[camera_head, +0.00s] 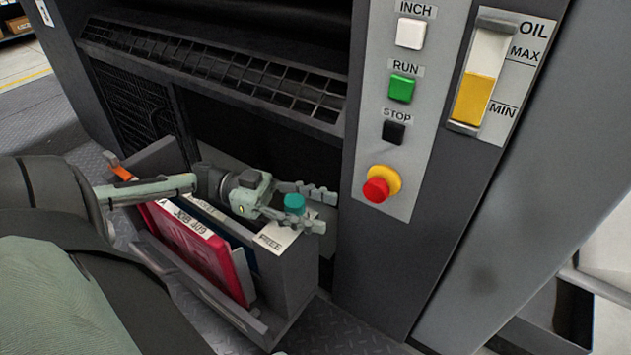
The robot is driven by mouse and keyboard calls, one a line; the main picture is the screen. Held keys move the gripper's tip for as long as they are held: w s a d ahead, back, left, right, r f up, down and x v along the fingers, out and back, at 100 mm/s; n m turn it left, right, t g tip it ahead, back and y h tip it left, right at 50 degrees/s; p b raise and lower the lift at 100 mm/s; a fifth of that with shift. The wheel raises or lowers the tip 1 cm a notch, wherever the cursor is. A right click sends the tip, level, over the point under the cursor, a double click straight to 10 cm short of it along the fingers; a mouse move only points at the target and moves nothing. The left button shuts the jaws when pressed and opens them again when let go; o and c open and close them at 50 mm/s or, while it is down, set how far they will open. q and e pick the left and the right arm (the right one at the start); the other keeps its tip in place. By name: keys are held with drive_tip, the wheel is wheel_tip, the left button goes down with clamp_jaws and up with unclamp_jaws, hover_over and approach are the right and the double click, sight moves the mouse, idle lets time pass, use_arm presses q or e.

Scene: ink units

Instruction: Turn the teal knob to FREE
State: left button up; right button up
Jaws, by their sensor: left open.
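The teal knob (294,203) is a small round cap on top of the right end of a grey rack (290,276). A white label (271,241) reading FREE lies in front of it on the same top face. My left gripper (328,209) is open, with one finger behind the knob and the other in front of it. The knob sits between the two fingers. Whether either finger touches it I cannot tell. Part of the knob's base is hidden by the near finger. My right gripper is not in view.
The rack holds a red folder (198,247) marked JOB 409. A grey machine panel to the right carries INCH, RUN (401,88) and STOP (393,132) buttons, a red emergency button (377,189) and an oil gauge (479,86). A slatted grille (210,70) is behind.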

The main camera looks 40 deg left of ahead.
sight(297, 211)
use_arm(q)
clamp_jaws()
drive_tip(key=shift+g, duration=0.3)
idle(0.4)
drive_tip(key=shift+s+m+g+h+b, duration=0.25)
drive_tip(key=shift+m+g+h+b, duration=0.25)
drive_tip(key=shift+m+g+b, duration=0.5)
drive_tip(key=m+g, duration=0.1)
drive_tip(key=g, duration=0.1)
drive_tip(key=m+g, duration=0.1)
drive_tip(key=g, duration=0.1)
drive_tip(key=shift+s+d+r+m+g, duration=0.1)
drive_tip(key=shift+s+m+g, duration=0.2)
drive_tip(key=shift+s+m, duration=0.1)
drive_tip(key=shift+s+a+m+g+y, duration=0.1)
drive_tip(key=shift+s+m+g+y, duration=0.25)
drive_tip(key=shift+m+g, duration=0.85)
drive_tip(key=shift+s+a+m+g+y, duration=0.1)
drive_tip(key=shift+s+m+g+y, duration=0.4)
drive_tip(key=shift+g, duration=1.15)
drive_tip(key=shift+s+a+m+g+y, duration=0.1)
drive_tip(key=shift+s+m+g+y, duration=0.1)
drive_tip(key=shift+m+g, duration=1.1)
